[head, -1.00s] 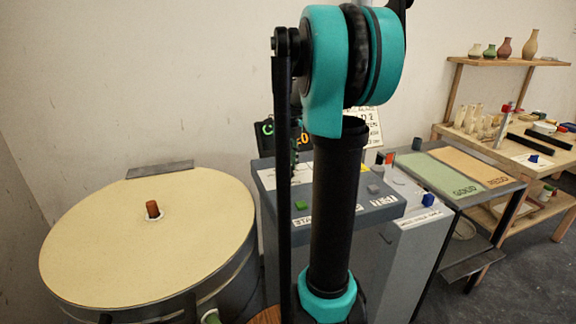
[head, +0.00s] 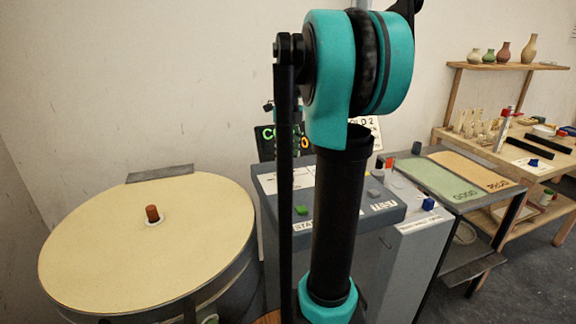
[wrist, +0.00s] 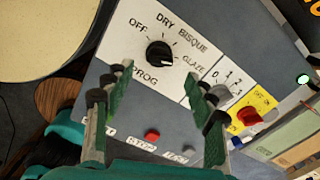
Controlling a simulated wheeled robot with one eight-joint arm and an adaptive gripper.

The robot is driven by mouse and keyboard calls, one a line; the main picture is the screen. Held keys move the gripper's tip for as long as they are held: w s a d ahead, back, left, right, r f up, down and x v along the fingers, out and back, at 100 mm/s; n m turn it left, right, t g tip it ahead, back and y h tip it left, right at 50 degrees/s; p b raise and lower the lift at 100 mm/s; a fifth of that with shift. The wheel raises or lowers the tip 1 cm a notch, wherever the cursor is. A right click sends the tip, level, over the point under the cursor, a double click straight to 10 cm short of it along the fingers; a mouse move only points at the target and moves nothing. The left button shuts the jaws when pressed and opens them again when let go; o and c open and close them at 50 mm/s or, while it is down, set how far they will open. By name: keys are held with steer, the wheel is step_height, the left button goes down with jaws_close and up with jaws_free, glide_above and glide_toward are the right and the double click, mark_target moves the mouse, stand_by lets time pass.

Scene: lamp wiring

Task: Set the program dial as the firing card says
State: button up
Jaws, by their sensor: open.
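The program dial (wrist: 160,54) is a black knob on a white plate marked OFF, DRY, BISQUE, GLAZE and PROG in the wrist view. I cannot tell for sure which mark its pointer faces. My gripper (wrist: 160,84) is open and empty, its green-padded fingers spread above the panel, with the dial just beyond the tips and between them. I see no contact with the dial. A white card (head: 372,128) with text stands behind the panel in the head view, partly hidden by my arm; only part of it reads, "OLD 2". My arm hides the dial there.
Right of the dial are a numbered dial (wrist: 222,92) and a red knob on yellow (wrist: 250,116). A red button (wrist: 152,135) lies nearer. The round kiln lid (head: 140,245) is at left; a table with green and orange mats (head: 450,178) is at right.

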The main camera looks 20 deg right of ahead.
mark_target(288, 171)
step_height(288, 171, up, 6)
steer(key=shift+f, duration=0.1)
steer(key=shift+s, duration=0.1)
stand_by(0.5)
